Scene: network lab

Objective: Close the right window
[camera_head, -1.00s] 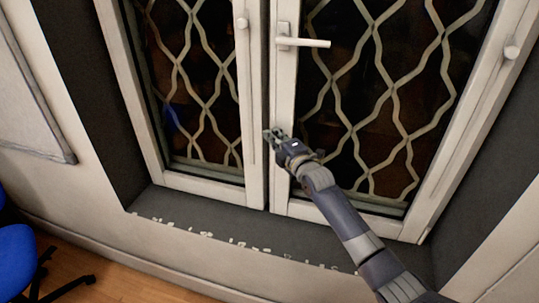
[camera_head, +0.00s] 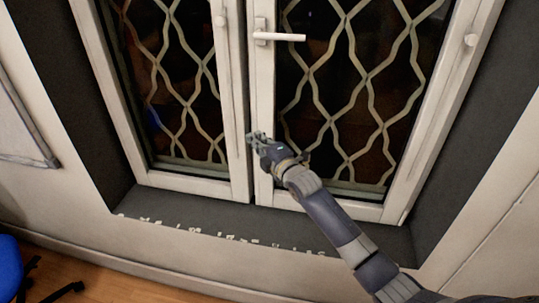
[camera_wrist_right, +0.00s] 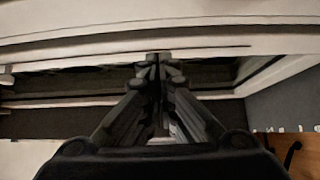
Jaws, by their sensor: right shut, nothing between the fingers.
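The right window (camera_head: 429,115) has a white frame, dark glass and a wavy lattice behind it. Its left stile carries a white lever handle (camera_head: 280,37) that points right, about horizontal. Its left edge lies close beside the left window (camera_head: 232,110), with a thin dark line between them. My right gripper (camera_head: 255,138) is shut and empty at the lower part of that stile, well below the handle. The right wrist view shows its fingers (camera_wrist_right: 158,62) together near a white frame bar; I cannot tell if they touch it. My left gripper is not in view.
A dark sill (camera_head: 215,218) with chipped paint runs below the windows. Dark recess walls stand at both sides. A blue chair (camera_head: 10,268) is at the lower left on the wood floor, and a framed board (camera_head: 22,130) hangs at the left.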

